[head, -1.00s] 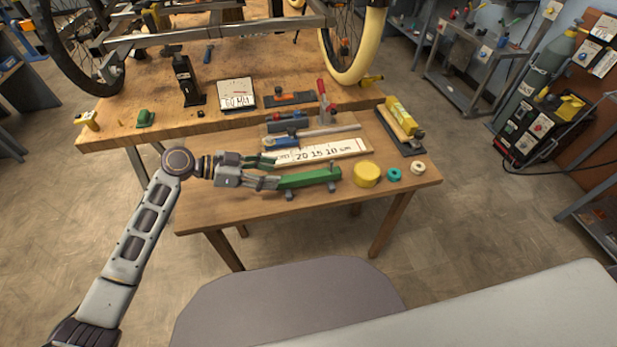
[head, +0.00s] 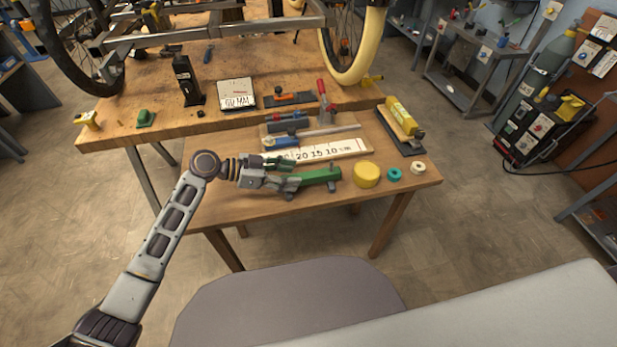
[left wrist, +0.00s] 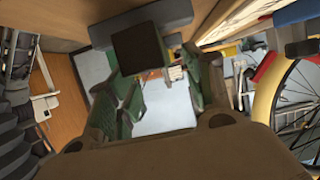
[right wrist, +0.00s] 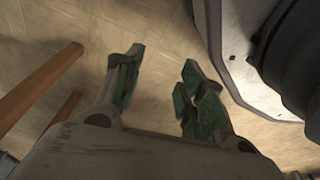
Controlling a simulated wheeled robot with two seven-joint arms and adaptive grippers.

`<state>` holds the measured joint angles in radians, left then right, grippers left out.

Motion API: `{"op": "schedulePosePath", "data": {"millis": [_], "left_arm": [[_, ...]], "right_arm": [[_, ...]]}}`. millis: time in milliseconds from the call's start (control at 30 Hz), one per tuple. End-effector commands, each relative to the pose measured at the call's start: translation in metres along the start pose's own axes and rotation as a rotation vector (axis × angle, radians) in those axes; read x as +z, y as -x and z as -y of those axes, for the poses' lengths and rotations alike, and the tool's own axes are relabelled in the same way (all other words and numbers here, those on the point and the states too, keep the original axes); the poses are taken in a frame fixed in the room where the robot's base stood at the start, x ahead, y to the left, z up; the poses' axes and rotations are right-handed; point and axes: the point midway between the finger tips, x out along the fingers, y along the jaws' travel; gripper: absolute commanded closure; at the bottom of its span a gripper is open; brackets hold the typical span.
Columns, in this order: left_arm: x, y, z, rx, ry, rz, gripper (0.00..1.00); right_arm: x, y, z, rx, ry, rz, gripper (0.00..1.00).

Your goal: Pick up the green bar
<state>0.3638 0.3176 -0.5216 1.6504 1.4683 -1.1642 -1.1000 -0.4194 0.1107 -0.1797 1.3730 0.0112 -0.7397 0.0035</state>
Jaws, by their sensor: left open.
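The green bar (head: 322,174) lies along the near part of the small wooden table, propped on small grey feet. My left gripper (head: 289,172) is open at the bar's left end, its fingers overlapping that end in the head view. In the left wrist view, a dark block-like end (left wrist: 138,48) sits between the open left fingers (left wrist: 160,85), probably the bar's end; contact cannot be told. My right gripper (right wrist: 158,85) is open and empty over the floor in the right wrist view, and is out of the head view.
Behind the bar lie a white ruler-marked board (head: 330,150) and a clamp with a red handle (head: 322,95). To the right are a yellow disc (head: 367,174), a teal ring (head: 394,174) and a cream ring (head: 418,167). The table's front strip (head: 300,212) is clear.

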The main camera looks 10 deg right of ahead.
Motion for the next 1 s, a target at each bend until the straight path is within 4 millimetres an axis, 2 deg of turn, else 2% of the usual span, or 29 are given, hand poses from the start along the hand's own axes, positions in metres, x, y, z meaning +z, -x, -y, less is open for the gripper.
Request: {"op": "schedulePosePath", "data": {"millis": [300,467,733,967,1000], "left_arm": [[-0.003,-0.034,-0.002,0.001,0.001,-0.002,0.48],[-0.003,-0.045,-0.002,-0.001,-0.001,-0.001,0.48],[-0.003,-0.048,-0.002,0.000,-0.001,0.000,0.48],[-0.003,-0.048,-0.002,0.000,-0.001,0.000,0.48],[-0.003,-0.048,-0.002,0.000,0.000,0.000,0.51]], "right_arm": [[-0.001,-0.002,-0.001,0.002,0.000,-0.001,0.60],[-0.005,-0.002,-0.002,0.003,0.000,-0.005,0.60],[-0.014,0.002,-0.003,0.004,0.000,-0.019,0.60],[-0.011,0.001,-0.003,0.003,0.000,-0.015,0.60],[-0.009,0.001,-0.002,0.003,0.000,-0.012,0.60]]}}
